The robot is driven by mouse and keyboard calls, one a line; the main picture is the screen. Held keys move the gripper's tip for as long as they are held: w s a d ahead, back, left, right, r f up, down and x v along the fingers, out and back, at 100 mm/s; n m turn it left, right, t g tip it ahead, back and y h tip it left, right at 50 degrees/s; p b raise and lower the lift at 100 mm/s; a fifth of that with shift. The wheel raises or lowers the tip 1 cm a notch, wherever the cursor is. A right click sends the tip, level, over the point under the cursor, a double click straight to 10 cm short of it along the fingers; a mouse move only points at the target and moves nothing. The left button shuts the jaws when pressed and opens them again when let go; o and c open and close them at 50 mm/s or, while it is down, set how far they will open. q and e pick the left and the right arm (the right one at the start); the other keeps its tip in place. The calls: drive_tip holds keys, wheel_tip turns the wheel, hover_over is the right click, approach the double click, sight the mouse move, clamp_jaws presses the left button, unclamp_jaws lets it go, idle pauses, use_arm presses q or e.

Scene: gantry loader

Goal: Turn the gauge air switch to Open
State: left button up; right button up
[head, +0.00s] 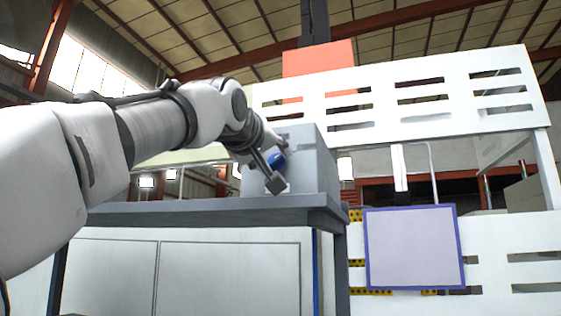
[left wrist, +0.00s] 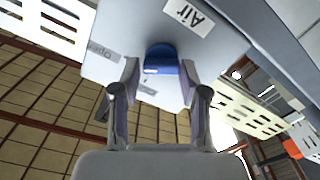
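The gauge air switch is a blue knob (head: 277,160) on the front of a grey box (head: 312,160) that stands on a dark bench. In the left wrist view the knob (left wrist: 160,62) lies between the two fingers of my left gripper (left wrist: 160,75), with a thin gap showing at the left finger. Contact at the right finger is unclear. An "Air" label (left wrist: 188,16) and a grey "Open" label (left wrist: 101,51) show turned on the box face. In the head view my left gripper (head: 272,172) partly covers the knob. My right gripper is out of view.
The dark bench top (head: 200,213) lies below my left arm. A white slotted guard (head: 400,95) stands behind and to the right. A blue-framed panel (head: 413,246) is at the lower right. An orange block (head: 318,58) shows above the guard.

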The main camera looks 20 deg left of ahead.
use_arm(q)
drive_tip(key=shift+o, duration=0.7)
drive_tip(key=shift+w+f, duration=0.1)
drive_tip(key=shift+w, duration=0.1)
drive_tip(key=shift+s, duration=0.1)
